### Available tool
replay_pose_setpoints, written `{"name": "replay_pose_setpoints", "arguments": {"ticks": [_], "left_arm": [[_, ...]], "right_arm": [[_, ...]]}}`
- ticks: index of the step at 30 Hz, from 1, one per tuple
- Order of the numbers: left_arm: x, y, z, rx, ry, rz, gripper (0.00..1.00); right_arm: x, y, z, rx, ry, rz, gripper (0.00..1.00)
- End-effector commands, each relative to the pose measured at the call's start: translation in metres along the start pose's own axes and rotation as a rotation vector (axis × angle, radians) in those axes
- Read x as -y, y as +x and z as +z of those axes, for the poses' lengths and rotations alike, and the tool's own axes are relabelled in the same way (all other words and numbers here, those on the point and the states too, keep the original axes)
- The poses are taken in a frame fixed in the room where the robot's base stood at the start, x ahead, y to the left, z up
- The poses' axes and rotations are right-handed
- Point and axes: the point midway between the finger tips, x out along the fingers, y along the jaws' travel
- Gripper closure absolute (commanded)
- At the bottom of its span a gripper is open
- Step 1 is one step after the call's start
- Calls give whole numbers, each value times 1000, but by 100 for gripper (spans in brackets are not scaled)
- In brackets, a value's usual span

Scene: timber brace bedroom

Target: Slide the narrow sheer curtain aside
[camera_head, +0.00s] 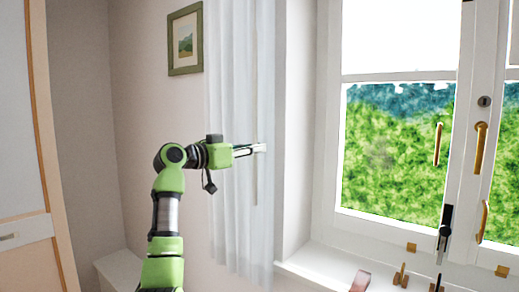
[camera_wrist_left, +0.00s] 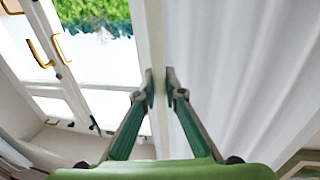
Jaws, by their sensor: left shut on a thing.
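The narrow sheer curtain (camera_head: 233,225) hangs in white folds left of the window; it also fills the right of the left wrist view (camera_wrist_left: 235,70). My left gripper (camera_head: 261,148) is at the curtain's window-side part, about halfway down the visible cloth. A thin grey vertical strip (camera_head: 256,185) runs down there, and I cannot tell whether it is a pull rod or a fold. In the left wrist view the fingertips (camera_wrist_left: 160,88) are close together on a narrow pale upright piece at the curtain's edge.
The white window (camera_head: 400,77) with brass handles (camera_head: 480,147) stands to the right. Its sill (camera_head: 318,265) has a pinkish item (camera_head: 360,281) at the lower edge. A framed picture (camera_head: 185,39) hangs on the wall left of the curtain. A pale door (camera_head: 22,130) is at far left.

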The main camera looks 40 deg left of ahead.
Motion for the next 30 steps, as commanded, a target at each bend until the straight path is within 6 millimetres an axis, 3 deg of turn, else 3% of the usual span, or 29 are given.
{"name": "replay_pose_setpoints", "arguments": {"ticks": [6, 7, 9, 21, 26, 30], "left_arm": [[0, 0, -1, -1, 1, -1, 100], [0, 0, -1, -1, 1, -1, 88], [0, 0, 0, -1, 1, -1, 73], [0, -4, 0, 0, 0, -2, 73], [1, -27, 0, 1, 4, -4, 73], [1, -58, 0, 1, 4, -5, 73]], "right_arm": [[0, 0, 0, 0, 0, 0, 60], [0, 0, 0, 0, 0, 0, 60], [0, 0, 0, 0, 0, 0, 60], [-2, 0, 0, 0, -1, 2, 60], [-2, 0, 0, 0, -1, 2, 60], [-1, 0, 0, 0, -1, 1, 60]]}}
